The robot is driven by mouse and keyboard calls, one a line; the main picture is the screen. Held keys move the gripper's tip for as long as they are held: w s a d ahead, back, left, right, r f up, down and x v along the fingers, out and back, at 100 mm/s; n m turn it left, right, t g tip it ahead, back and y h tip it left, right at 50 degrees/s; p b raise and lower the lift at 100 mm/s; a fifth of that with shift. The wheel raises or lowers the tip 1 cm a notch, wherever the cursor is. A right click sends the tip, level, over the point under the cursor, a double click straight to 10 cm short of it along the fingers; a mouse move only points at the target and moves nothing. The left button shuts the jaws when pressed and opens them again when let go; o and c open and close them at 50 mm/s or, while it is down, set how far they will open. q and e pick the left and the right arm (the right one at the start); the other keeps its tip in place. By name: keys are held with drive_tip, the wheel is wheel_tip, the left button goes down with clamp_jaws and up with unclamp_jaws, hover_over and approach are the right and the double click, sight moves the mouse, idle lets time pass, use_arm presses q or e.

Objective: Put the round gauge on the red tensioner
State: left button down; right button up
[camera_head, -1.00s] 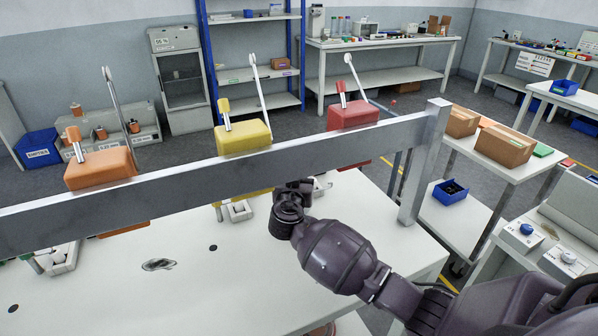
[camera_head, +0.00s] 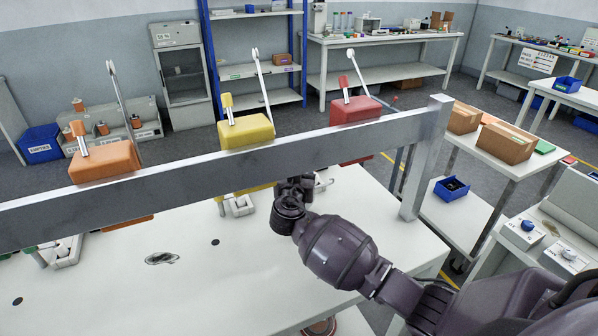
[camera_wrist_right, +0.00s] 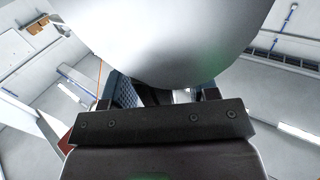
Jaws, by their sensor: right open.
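The red tensioner (camera_head: 354,111) sits on the grey beam, rightmost of the three, with a pale lever rising behind it. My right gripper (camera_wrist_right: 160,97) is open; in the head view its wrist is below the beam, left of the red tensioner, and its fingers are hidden. In the right wrist view a large, smooth, pale rounded object (camera_wrist_right: 170,40) fills the top centre, close in front of the fingers. I cannot tell if it is the round gauge or whether the fingers touch it. No gauge is clearly recognisable in the head view. My left gripper is out of view.
The grey beam (camera_head: 190,168) spans the white table (camera_head: 110,270). A yellow tensioner (camera_head: 245,131) and an orange tensioner (camera_head: 105,160) also sit on it. Pale clamp parts (camera_head: 240,205) lie below the beam. A partly cut-off round object (camera_head: 319,328) shows at the bottom edge.

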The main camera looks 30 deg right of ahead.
drive_tip(key=b+v, duration=0.1)
drive_tip(key=v, duration=1.1)
drive_tip(key=shift+b, duration=0.3)
